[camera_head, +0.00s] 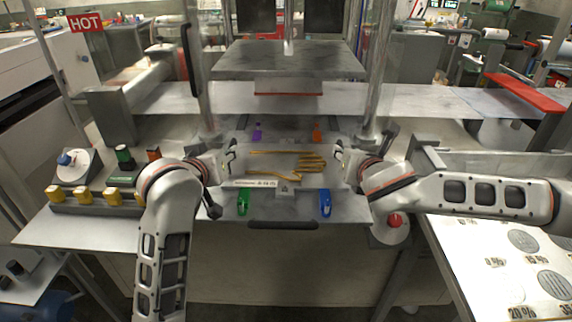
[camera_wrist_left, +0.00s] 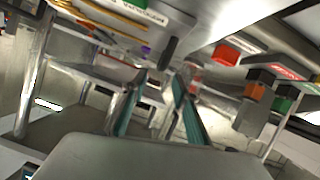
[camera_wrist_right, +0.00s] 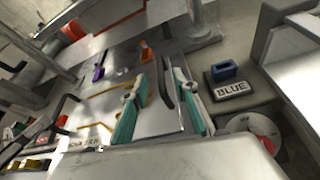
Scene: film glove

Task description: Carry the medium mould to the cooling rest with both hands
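The mould is a grey metal plate (camera_head: 258,165) with a gold glove-shaped outline, lying flat in the press at the centre of the head view. It also shows in the right wrist view (camera_wrist_right: 150,118). My left gripper (camera_head: 229,160) is at its left side and my right gripper (camera_head: 342,160) at its right side. Both have their teal fingers apart. In the right wrist view a dark bar handle shows beside the open fingers. In the left wrist view a dark handle (camera_wrist_left: 168,52) shows beyond the fingers. I cannot tell which surface is the cooling rest.
Purple (camera_head: 257,132), orange (camera_head: 316,132), green (camera_head: 243,203) and blue (camera_head: 325,205) clamps stand around the plate. The press's upper plate (camera_head: 290,60) hangs above. A HOT sign (camera_head: 85,22) hangs back left.

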